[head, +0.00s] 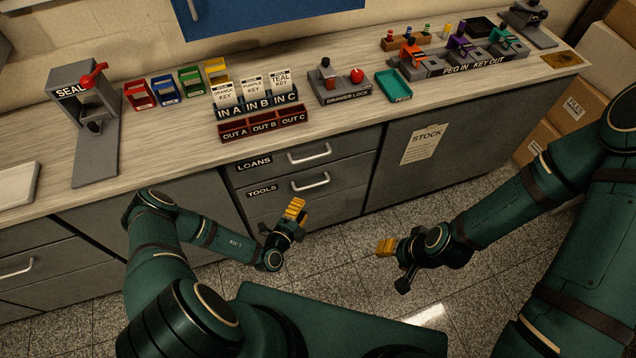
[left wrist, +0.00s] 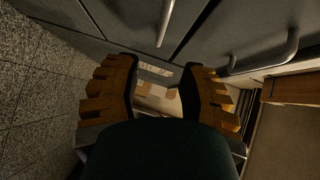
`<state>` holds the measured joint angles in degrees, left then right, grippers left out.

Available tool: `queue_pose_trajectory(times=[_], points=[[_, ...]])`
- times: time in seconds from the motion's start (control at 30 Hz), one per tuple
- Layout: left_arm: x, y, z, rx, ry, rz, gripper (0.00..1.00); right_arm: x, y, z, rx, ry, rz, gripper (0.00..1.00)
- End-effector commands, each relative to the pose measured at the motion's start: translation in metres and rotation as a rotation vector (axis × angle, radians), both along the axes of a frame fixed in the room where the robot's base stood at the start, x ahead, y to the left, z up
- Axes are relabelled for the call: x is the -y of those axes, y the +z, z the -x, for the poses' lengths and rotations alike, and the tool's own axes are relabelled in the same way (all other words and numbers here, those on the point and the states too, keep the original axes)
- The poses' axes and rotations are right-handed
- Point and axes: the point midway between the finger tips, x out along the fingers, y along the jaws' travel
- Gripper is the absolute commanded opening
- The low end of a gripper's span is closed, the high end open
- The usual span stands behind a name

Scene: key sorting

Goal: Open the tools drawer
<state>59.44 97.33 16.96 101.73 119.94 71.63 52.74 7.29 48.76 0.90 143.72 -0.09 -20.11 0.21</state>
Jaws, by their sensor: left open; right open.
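The tools drawer (head: 345,177), with its TOOLS label (head: 262,191), is the grey drawer below the LOANS drawer. It looks shut, flush with the cabinet front. Its pale bar handle (head: 310,183) is bare in the head view. My left gripper (head: 294,209) is in front of the cabinet, just below that handle in the picture and apart from it. In the left wrist view my left gripper (left wrist: 158,80) has its yellow fingers spread and nothing between them. Two bar handles show beyond the fingers there; I cannot tell which is which. My right gripper (head: 386,247) is away from the cabinet, over the floor.
The LOANS drawer handle (head: 310,156) is directly above. Another drawer front lies below the tools drawer. The counter (head: 180,135) carries trays, key holders and a drawer lock block (head: 345,90). Open floor (head: 350,250) lies before the cabinet. Cartons (head: 565,110) stand at the right.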

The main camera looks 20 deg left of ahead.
Motion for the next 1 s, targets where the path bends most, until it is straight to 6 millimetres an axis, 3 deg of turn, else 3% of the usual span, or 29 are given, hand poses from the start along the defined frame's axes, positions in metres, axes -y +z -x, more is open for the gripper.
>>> queue_pose_trajectory(times=[0.3,0.5,0.7,1.0], points=[[0.014,-0.01,-0.062,0.004,-0.005,-0.004,0.41,0.001,-0.014,-0.003,0.007,-0.002,0.001,0.47],[0.02,-0.014,-0.093,0.003,-0.005,-0.004,0.41,0.001,-0.022,-0.004,0.01,-0.003,0.002,0.47],[0.023,-0.015,-0.108,0.002,-0.004,-0.002,0.41,0.001,-0.025,-0.005,0.013,-0.003,0.003,0.47],[0.023,-0.015,-0.111,0.002,-0.003,-0.001,0.41,0.001,-0.025,-0.006,0.014,-0.003,0.003,0.47]])
